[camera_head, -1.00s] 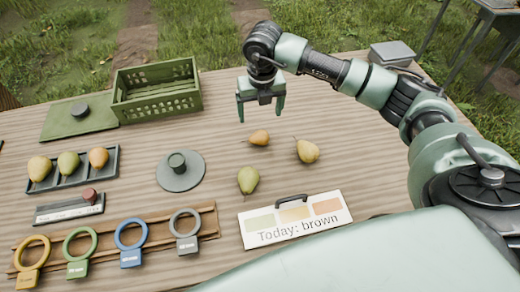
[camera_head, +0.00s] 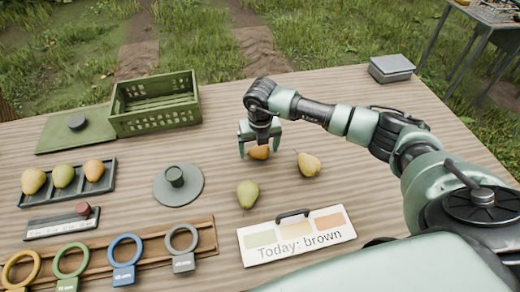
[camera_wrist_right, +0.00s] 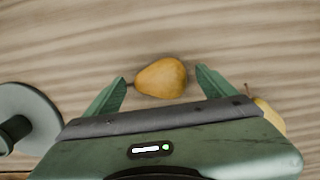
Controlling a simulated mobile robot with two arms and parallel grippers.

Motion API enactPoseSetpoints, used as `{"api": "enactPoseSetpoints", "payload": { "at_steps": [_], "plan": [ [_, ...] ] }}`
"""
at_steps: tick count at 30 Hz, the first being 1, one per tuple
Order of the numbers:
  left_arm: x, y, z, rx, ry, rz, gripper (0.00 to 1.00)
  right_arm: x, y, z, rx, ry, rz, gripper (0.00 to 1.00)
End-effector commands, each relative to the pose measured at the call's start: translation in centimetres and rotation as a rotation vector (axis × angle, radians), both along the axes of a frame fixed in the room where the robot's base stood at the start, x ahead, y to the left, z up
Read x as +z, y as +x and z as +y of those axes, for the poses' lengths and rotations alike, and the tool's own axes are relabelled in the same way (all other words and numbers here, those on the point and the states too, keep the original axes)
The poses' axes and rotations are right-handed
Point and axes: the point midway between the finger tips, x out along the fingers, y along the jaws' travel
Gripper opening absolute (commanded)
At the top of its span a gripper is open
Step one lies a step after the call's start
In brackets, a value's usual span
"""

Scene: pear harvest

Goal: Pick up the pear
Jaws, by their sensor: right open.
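A small orange-brown pear (camera_head: 258,152) lies on the wooden table, partly hidden by my right gripper (camera_head: 260,150) in the head view. In the right wrist view the same pear (camera_wrist_right: 161,78) lies between and just beyond the open fingertips of my right gripper (camera_wrist_right: 161,86), with its stem to the left. I cannot tell whether a finger touches it. A yellow pear (camera_head: 309,164) lies to its right and a green pear (camera_head: 248,194) lies nearer the front. The yellow pear's edge (camera_wrist_right: 270,115) shows in the right wrist view. My left gripper is out of view.
A green crate (camera_head: 155,121) stands at the back. A tray (camera_head: 113,182) of three pears is at the left, with a grey round stand (camera_head: 178,196) between. A sign (camera_head: 296,237) reads "Today: brown". Coloured rings (camera_head: 126,249) stand at the front left.

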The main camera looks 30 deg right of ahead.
Motion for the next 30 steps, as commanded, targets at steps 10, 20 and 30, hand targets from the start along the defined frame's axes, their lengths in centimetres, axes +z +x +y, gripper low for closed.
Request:
{"api": "enactPoseSetpoints", "payload": {
  "at_steps": [10,20,30],
  "plan": [
    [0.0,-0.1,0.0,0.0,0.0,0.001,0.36,0.0,0.0,0.0,0.001,0.0,-0.001,0.41],
    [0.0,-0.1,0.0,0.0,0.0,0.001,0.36,0.1,0.1,0.0,0.001,0.0,-0.002,0.16],
    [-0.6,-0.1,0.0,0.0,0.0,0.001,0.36,3.4,0.2,0.0,0.002,0.001,-0.006,0.16]
  ]
}}
